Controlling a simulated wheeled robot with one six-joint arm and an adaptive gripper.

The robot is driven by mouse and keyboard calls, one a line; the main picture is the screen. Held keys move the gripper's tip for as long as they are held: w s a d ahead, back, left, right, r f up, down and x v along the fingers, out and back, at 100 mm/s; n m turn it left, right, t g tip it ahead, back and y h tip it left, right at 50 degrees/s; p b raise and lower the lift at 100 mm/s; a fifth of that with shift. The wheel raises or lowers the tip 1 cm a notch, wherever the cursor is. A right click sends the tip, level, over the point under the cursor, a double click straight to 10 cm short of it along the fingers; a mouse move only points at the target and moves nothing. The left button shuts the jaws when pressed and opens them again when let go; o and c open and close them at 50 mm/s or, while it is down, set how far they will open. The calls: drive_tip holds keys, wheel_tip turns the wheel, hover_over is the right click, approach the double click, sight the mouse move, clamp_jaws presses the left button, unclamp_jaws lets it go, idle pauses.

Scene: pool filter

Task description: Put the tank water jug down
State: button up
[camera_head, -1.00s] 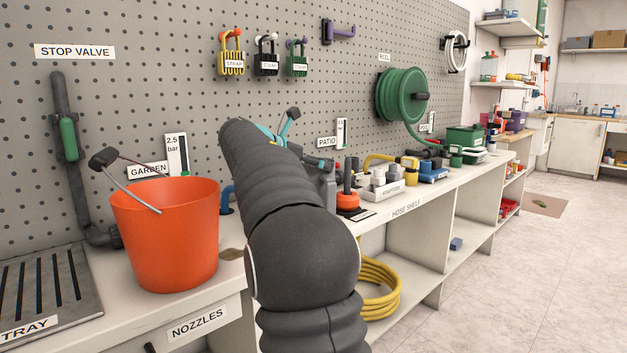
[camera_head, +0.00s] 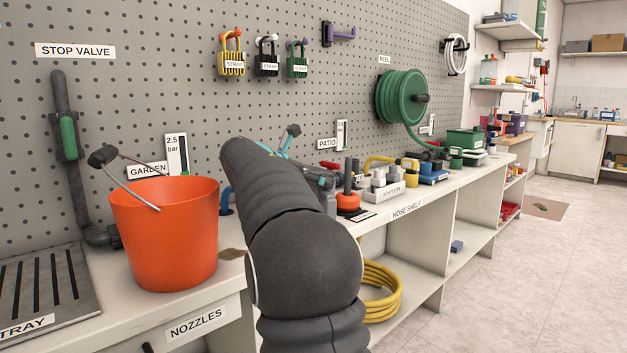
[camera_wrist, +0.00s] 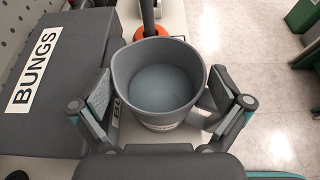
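The grey tank water jug (camera_wrist: 158,62) is in the middle of the wrist view, upright, with bluish water or a bluish bottom inside. Its handle (camera_wrist: 207,108) points right. My gripper (camera_wrist: 160,98) has its fingers spread wide, one on each side of the jug. A gap shows between the left finger and the jug wall; the right finger is beside the handle, and contact there is unclear. The jug appears to be at the pale shelf top, its base mostly hidden. In the head view my arm hides most of this spot.
A dark box labelled BUNGS (camera_wrist: 52,75) stands close left of the jug. An orange-based post (camera_head: 347,203) stands just beyond it. An orange bucket (camera_head: 165,235) is on the counter at left. Adapters (camera_head: 383,188) and a hose reel (camera_head: 402,97) are farther along.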

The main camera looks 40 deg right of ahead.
drive_tip(key=shift+r, duration=0.1)
drive_tip(key=w+p+v, duration=0.1)
drive_tip(key=v, duration=1.1)
drive_tip(key=shift+s, duration=0.45)
drive_tip(key=shift+a+r, duration=0.1)
